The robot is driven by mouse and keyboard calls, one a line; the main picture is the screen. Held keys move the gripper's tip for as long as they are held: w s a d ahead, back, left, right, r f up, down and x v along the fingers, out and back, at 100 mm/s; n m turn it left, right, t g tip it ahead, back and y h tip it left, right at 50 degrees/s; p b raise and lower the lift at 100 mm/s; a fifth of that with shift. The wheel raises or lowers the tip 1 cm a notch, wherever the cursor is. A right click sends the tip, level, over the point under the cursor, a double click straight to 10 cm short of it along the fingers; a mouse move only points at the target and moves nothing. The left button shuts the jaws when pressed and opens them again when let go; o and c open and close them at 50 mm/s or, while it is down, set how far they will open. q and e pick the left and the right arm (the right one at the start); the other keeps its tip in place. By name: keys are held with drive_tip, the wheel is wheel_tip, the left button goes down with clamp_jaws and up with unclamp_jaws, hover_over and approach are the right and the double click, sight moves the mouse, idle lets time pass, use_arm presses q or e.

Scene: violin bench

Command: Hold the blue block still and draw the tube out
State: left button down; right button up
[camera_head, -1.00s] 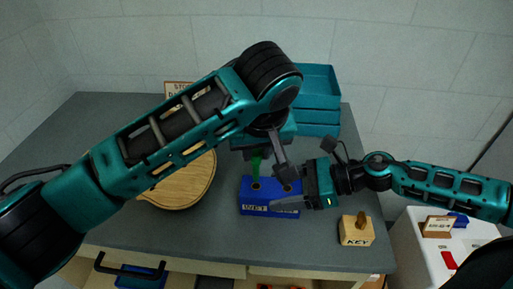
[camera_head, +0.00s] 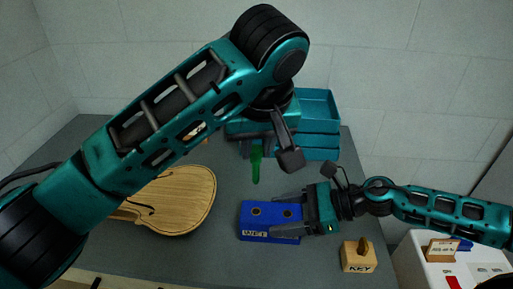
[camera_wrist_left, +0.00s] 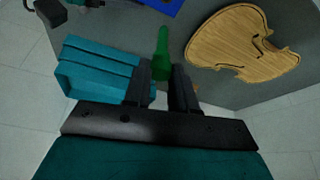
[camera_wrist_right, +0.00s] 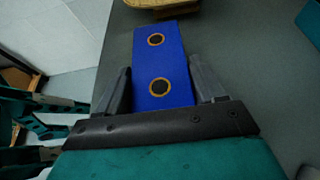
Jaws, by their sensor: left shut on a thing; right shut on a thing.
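A wooden violin plate (camera_head: 180,205) lies left of the block. Teal stacked trays (camera_head: 318,125) stand at the back. A wooden KEY block (camera_head: 358,256) is at the front right. A white box with a red part (camera_head: 450,262) stands right of the bench.

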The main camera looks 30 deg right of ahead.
drive_tip(key=o, duration=1.2)
drive_tip(key=shift+o, duration=0.2)
drive_tip(key=v, duration=1.2)
